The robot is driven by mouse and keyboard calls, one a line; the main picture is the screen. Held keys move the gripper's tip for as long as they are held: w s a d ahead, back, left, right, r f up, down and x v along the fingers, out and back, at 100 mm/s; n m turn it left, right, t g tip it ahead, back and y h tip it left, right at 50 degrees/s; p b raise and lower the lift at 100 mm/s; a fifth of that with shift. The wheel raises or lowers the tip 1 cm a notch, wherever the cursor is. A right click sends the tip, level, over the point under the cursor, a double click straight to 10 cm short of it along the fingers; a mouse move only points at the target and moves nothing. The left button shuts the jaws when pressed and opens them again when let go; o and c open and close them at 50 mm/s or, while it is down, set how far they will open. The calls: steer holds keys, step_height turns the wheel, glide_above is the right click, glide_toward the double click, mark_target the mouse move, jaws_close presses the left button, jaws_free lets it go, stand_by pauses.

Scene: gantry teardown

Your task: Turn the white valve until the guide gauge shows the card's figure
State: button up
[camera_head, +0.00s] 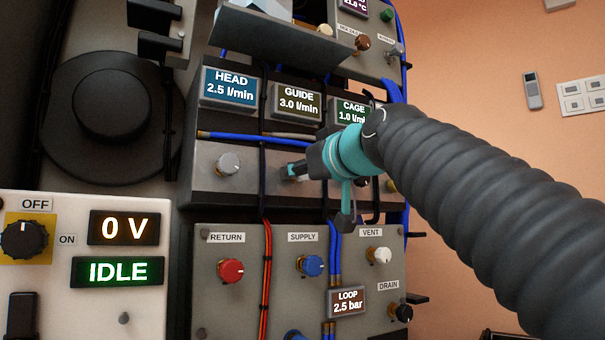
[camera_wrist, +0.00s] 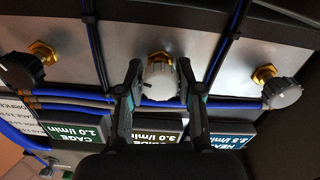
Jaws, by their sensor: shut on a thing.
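The white valve (camera_wrist: 162,82) is a pale ribbed knob on a brass stem, in the middle of the wrist view. My gripper (camera_wrist: 160,76) is shut on it, one finger on each side. In the head view my gripper (camera_head: 292,171) is at the panel below the guide gauge and mostly hides this knob. The guide gauge (camera_head: 297,102) reads 3.0 l/min; it also shows upside down in the wrist view (camera_wrist: 158,137). No card with a clear figure is readable; a pale printed sheet (camera_wrist: 14,125) is cut off at the left edge of the wrist view.
The head gauge (camera_head: 230,88) reads 2.5 l/min and the cage gauge (camera_head: 351,110) 1.0 l/min. A grey knob (camera_wrist: 281,92) and a black knob (camera_wrist: 22,69) flank the valve. Blue hoses (camera_wrist: 235,103) run close by. Below are return (camera_head: 230,271), supply (camera_head: 310,266) and vent (camera_head: 379,255) knobs.

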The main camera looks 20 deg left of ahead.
stand_by(0.4)
steer(key=o, duration=1.2)
steer(key=shift+c, duration=0.2)
steer(key=v, duration=1.2)
